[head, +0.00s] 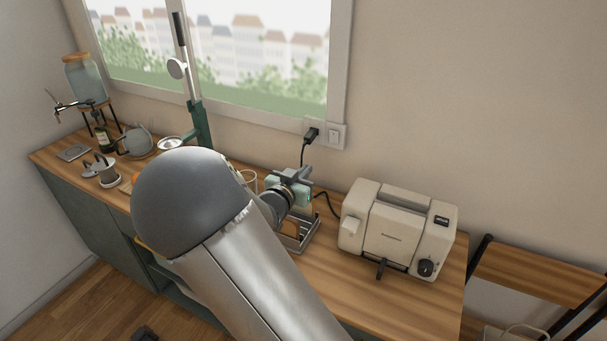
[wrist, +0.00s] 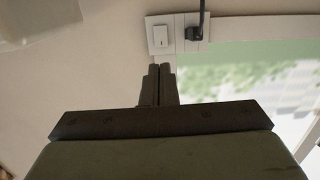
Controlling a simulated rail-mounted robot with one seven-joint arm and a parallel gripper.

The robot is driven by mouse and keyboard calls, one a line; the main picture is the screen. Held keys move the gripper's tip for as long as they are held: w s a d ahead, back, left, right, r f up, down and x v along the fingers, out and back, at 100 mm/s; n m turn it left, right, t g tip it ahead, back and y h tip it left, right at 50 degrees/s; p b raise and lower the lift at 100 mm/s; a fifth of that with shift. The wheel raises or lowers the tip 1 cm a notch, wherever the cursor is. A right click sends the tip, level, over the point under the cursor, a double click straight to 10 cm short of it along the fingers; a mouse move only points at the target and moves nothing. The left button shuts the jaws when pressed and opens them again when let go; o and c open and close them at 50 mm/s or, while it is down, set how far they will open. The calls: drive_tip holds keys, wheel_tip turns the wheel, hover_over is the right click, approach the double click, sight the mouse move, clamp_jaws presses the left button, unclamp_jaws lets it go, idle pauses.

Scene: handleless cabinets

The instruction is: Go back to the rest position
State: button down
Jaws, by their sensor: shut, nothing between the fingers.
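My gripper (wrist: 158,70) shows in the wrist view with its two fingers together and nothing between them. In the head view my gripper (head: 305,172) is above the wooden counter, left of the cream toaster and below the wall outlet. My arm crosses the lower middle of the head view and hides part of the counter. The wrist view faces the wall, with the window at the right.
A cream toaster (head: 398,230) stands on the wooden counter (head: 330,283), close to the right of my gripper. A metal rack (head: 302,243) is below my gripper. A plug with a black cord (head: 311,134) is in the wall outlet. A glass dispenser (head: 83,80) stands at the far left.

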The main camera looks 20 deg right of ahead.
idle(0.5)
drive_tip(key=s+a+f+y, duration=0.1)
drive_tip(key=y, duration=0.1)
drive_tip(key=s+a+f+n+g+y, duration=0.1)
drive_tip(key=a+f+y, duration=0.1)
drive_tip(key=y, duration=0.1)
drive_tip(key=s+a+f+n+g+y, duration=0.1)
drive_tip(key=y, duration=0.2)
drive_tip(key=shift+s+a+f, duration=0.1)
drive_tip(key=shift+a+f, duration=0.25)
drive_tip(key=shift+f, duration=0.05)
drive_tip(key=s+a+n+g+y, duration=0.3)
drive_tip(key=s+a+y, duration=0.25)
drive_tip(key=s, duration=0.35)
drive_tip(key=s+r+n+g, duration=0.1)
drive_tip(key=s+g, duration=0.1)
drive_tip(key=s, duration=0.5)
drive_tip(key=s+d+r+n+g, duration=0.1)
drive_tip(key=s+n+g, duration=0.1)
drive_tip(key=s, duration=0.5)
drive_tip(key=s+n+g+h, duration=0.1)
drive_tip(key=s+g, duration=0.1)
drive_tip(key=s, duration=0.5)
drive_tip(key=shift+d+r+g, duration=0.3)
drive_tip(key=shift+d+r, duration=0.1)
